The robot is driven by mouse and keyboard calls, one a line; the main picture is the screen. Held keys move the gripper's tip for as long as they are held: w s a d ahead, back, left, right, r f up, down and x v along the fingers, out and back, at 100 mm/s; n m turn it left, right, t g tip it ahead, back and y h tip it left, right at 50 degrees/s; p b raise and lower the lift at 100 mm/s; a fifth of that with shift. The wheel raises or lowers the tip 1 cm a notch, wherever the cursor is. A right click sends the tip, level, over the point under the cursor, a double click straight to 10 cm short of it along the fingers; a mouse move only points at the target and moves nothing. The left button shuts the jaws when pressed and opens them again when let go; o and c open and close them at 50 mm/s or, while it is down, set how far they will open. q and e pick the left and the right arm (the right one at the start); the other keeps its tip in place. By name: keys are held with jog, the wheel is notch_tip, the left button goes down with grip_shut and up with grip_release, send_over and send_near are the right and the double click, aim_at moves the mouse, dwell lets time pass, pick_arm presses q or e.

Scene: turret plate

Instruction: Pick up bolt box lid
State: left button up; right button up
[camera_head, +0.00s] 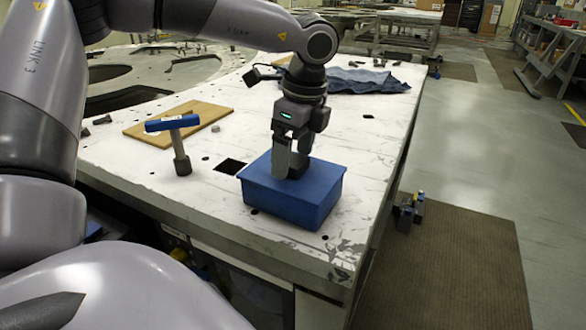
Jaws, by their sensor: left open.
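A blue bolt box (285,203) stands near the front right corner of the white table. Its blue lid (325,173) is on top and looks flat and level. My left gripper (290,172) points down at the lid's far middle, its fingertips at or just above the surface. It is open. I cannot tell whether the fingers touch the lid or straddle a handle, since they hide that spot. My right gripper is not in view.
A blue-topped hammer-like tool (180,150) stands upright left of the box, by a wooden board (160,122). A crumpled blue cloth (365,80) lies behind. The white table (370,135) has a square hole left of the box and clear room to its right.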

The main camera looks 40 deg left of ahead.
pick_arm(q)
jog(key=shift+f, duration=0.2)
jog(key=c, duration=1.2)
